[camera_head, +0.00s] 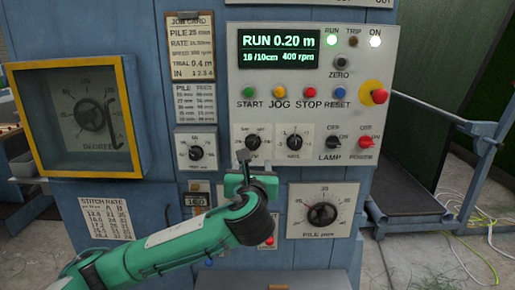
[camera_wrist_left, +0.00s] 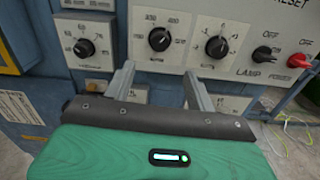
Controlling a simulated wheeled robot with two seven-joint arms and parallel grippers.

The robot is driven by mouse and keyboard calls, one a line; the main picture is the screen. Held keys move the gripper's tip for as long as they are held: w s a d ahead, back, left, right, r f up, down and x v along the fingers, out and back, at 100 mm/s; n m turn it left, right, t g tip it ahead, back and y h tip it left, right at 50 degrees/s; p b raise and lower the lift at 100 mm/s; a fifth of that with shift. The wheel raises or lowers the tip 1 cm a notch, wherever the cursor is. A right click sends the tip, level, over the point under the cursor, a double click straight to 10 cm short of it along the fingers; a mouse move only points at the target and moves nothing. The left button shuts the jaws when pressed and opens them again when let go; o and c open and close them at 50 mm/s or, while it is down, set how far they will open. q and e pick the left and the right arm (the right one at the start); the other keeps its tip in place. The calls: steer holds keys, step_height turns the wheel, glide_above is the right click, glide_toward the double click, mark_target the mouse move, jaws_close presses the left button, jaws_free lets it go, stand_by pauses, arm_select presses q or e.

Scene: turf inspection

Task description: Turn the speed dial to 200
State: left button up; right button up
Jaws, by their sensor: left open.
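The speed dial (camera_head: 253,142) is a black knob on a white scale plate on the grey control panel (camera_head: 225,100). It also shows in the left wrist view (camera_wrist_left: 160,39), with numbers around it; its exact setting is too small to read. My left gripper (camera_head: 255,164) is just below this dial in the head view, open and empty, apart from the knob as far as I can see. In the left wrist view its two fingers (camera_wrist_left: 160,84) stand apart below the dial. The green display (camera_head: 278,49) reads RUN 0.20 m and 400 rpm. My right gripper is not in view.
Another black knob (camera_head: 294,142) sits close right of the dial, then the lamp switch (camera_head: 333,142) and red power switch (camera_head: 365,142). A lower-left dial (camera_head: 195,153) and large pile dial (camera_head: 322,214) flank my arm. A yellow-framed gauge box (camera_head: 125,100) juts out at left.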

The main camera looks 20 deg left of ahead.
mark_target(253, 146)
arm_select(q)
steer(key=p+x, duration=0.2)
steer(key=x, duration=1)
steer(key=shift+w+a, duration=0.1)
steer(key=shift+w, duration=0.25)
steer(key=shift+w+a+f, duration=0.1)
steer(key=shift+w, duration=0.1)
steer(key=c, duration=1)
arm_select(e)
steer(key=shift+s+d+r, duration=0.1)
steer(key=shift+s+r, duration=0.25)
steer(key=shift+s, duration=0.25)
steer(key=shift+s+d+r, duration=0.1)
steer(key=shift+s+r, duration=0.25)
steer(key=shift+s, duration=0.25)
